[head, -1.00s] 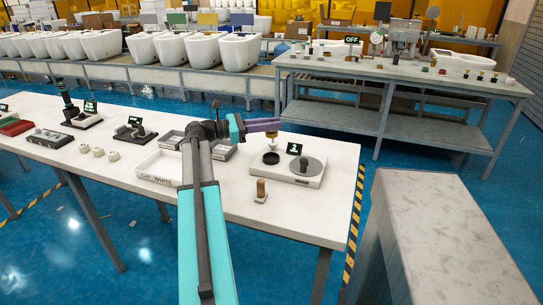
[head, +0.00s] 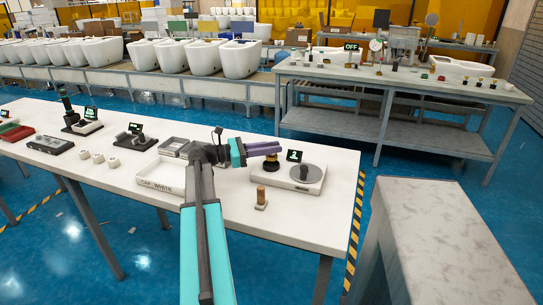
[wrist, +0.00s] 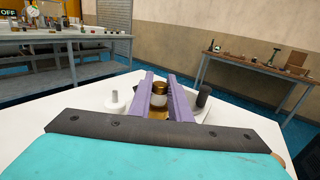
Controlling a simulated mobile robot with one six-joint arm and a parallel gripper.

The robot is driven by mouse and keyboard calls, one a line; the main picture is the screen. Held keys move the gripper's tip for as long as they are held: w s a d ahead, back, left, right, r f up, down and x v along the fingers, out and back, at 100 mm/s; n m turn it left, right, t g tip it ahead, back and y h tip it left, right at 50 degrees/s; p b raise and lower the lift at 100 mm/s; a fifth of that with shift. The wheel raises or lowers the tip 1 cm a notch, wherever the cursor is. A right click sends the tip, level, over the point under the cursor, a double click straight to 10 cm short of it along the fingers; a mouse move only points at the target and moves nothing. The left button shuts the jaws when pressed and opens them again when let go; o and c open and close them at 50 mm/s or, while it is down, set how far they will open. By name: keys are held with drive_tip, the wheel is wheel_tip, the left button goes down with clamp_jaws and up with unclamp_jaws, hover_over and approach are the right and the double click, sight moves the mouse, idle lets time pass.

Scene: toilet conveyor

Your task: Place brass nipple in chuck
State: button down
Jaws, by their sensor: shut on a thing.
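My gripper (head: 271,149) is shut on the brass nipple (head: 271,162), low over the left part of a white station. In the wrist view the brass nipple (wrist: 159,90) is between the purple fingers (wrist: 159,98), with a pale band around its middle and more brass below. The chuck, a dark round cup on the station, is mostly hidden by the nipple and fingers. I cannot tell whether the nipple is inside it or just above it.
The station (head: 309,188) carries a grey round disc (head: 307,172) and a small lit display (head: 294,156). A brown-topped peg (head: 261,198) stands in front. A white tray (head: 160,187) lies to the left. A grey bench (head: 440,220) stands at the right.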

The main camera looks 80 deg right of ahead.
sight(271, 156)
drive_tip(key=shift+f, duration=1.5)
drive_tip(key=shift+f, duration=0.1)
drive_tip(key=c, duration=1.6)
unclamp_jaws()
drive_tip(key=shift+c, duration=0.2)
drive_tip(key=shift+w, duration=0.25)
drive_tip(key=v, duration=1.1)
drive_tip(key=shift+w+a+b, duration=0.1)
drive_tip(key=shift+w+b, duration=0.1)
drive_tip(key=shift+b, duration=0.15)
drive_tip(key=shift+r, duration=0.25)
